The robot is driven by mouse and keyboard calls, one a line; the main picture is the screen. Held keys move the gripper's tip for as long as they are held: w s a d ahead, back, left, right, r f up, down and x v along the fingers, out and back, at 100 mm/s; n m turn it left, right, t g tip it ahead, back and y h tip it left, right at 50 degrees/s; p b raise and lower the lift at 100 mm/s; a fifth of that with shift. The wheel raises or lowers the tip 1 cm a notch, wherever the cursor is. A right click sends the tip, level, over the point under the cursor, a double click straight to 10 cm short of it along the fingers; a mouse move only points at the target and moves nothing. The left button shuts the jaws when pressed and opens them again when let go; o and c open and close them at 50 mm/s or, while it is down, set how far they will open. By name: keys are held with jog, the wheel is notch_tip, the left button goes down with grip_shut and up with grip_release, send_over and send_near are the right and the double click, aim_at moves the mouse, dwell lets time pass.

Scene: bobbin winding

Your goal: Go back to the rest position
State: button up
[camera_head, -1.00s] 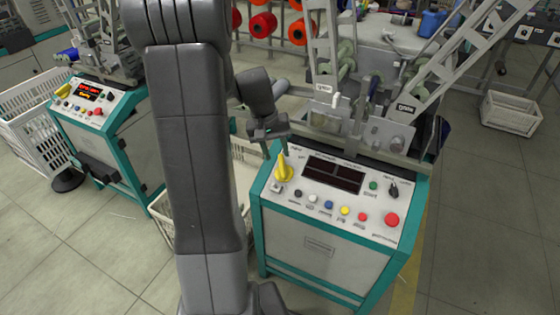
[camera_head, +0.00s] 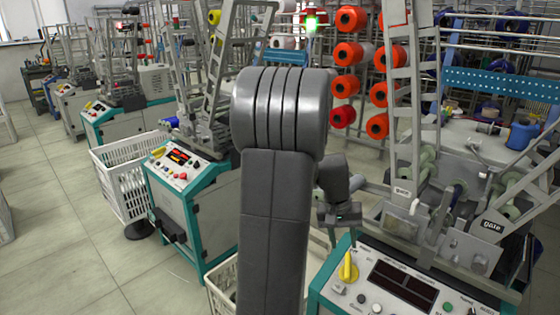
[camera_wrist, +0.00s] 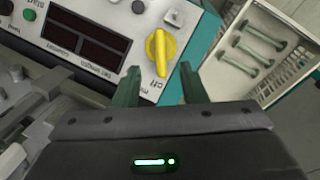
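My gripper (camera_head: 338,230) hangs at the end of my arm, just above and left of the near winding machine's control panel (camera_head: 372,281). In the wrist view, the two fingers of my gripper (camera_wrist: 160,90) stand apart with nothing between them. The yellow knob (camera_head: 348,267) sits on the panel below the gripper. In the wrist view the yellow knob (camera_wrist: 158,52) lies just beyond the gap between the fingertips, and I see no contact. The panel's displays (camera_head: 403,288) are dark.
A second machine (camera_head: 185,170) with a lit display stands to the left, beside a white crate (camera_head: 128,182). A white bin (camera_wrist: 258,58) with several green bobbins is near the gripper. Red spools (camera_head: 350,53) hang behind. The floor at left (camera_head: 60,230) is clear.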

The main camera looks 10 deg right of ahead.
aim_at(346, 270)
jog(key=b+x, duration=0.2)
jog(key=x, duration=1)
jog(key=shift+r, duration=0.15)
jog(key=shift+r, duration=0.1)
jog(key=p+v, duration=0.3)
jog(key=v, duration=1)
jog(key=b+x, duration=0.3)
jog(key=x, duration=1)
jog(key=shift+f, duration=0.35)
jog(key=shift+w+r+m+y, duration=0.1)
jog(key=shift+r+m+y, duration=0.15)
jog(key=shift+m, duration=0.35)
jog(key=m+t+y, duration=0.1)
jog(key=m, duration=0.3)
jog(key=shift+a+b, duration=0.15)
jog(key=shift+b, duration=0.25)
